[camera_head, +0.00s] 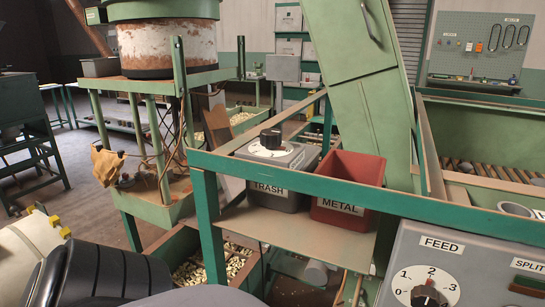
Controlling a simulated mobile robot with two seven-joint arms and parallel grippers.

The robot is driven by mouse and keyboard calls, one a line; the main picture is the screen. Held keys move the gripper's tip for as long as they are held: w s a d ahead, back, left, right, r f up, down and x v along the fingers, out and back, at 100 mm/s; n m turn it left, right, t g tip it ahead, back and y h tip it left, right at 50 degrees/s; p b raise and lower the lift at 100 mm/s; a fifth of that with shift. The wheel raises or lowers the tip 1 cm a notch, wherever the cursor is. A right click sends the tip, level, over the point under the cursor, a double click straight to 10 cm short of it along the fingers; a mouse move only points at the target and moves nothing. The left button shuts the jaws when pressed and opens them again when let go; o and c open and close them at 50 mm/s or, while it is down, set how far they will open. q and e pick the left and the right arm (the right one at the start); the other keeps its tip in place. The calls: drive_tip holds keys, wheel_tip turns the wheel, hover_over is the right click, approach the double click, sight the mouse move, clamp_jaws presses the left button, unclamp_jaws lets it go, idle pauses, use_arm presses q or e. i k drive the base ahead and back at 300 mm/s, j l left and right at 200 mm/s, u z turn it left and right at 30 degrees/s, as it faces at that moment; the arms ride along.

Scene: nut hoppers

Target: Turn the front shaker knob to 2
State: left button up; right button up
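A black knob (270,139) sits on a white dial on top of a grey control box (297,155), behind the green rail at the centre. The dial's marks are too small to read, so its setting cannot be told. Another black knob (428,296) is on a grey panel (474,262) marked FEED at the lower right. Its white dial shows 0, 1, 2 and 3, and its lower part is cut off by the picture edge. I see no label naming a shaker on either knob. Neither of my grippers is in view.
A grey TRASH bin (272,198) and a red METAL bin (349,190) stand on a shelf behind the green rail (330,178). A slanted green chute (362,95) rises behind them. A green stand with a large drum (168,45) is at the left. Nut-filled crates (240,262) sit low.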

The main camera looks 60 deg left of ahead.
sight(270, 138)
drive_tip(key=k+j+u, duration=0.15)
drive_tip(key=u, duration=1.5)
